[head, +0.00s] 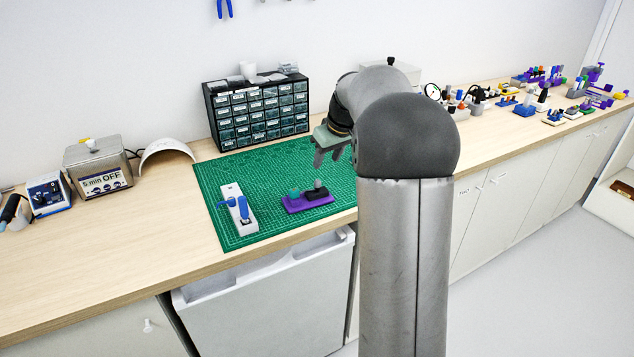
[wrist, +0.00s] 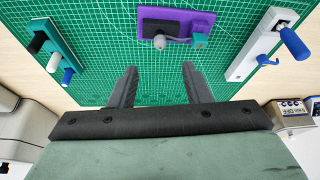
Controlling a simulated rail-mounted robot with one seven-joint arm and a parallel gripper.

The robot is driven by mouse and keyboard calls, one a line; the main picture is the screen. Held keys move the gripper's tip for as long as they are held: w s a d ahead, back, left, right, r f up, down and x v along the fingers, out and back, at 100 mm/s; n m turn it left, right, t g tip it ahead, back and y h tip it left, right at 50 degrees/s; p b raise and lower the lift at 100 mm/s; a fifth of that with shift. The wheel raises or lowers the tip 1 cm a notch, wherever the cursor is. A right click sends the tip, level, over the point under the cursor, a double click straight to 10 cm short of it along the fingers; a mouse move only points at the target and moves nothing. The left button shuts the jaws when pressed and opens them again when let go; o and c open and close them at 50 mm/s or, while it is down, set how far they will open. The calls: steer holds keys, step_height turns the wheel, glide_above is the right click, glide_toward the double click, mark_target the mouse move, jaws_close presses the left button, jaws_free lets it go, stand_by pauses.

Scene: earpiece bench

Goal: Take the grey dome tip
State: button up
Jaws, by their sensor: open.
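The grey dome tip (wrist: 160,41) shows in the wrist view at the black block (wrist: 160,26) on a purple holder (wrist: 205,20). In the head view the grey dome tip (head: 318,184) stands up from the purple holder (head: 294,207) on the green mat. A teal piece (wrist: 201,40) is beside it on the same holder. My gripper (wrist: 159,68) is open and empty, with the grey tip ahead of the gap between its fingers. In the head view my gripper (head: 328,158) is above the mat, behind and slightly right of the holder.
A white holder (head: 236,204) with blue pieces stands left of the purple one. A teal holder (wrist: 43,40) with black, white and blue pieces shows only in the wrist view. A drawer cabinet (head: 258,110) stands behind the green mat (head: 215,178), whose surface is otherwise mostly clear.

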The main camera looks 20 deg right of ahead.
mark_target(319, 181)
steer(key=p+x, duration=0.1)
steer(key=x, duration=0.8)
steer(key=shift+f+p, duration=0.2)
steer(key=shift+p, duration=0.15)
jaws_close()
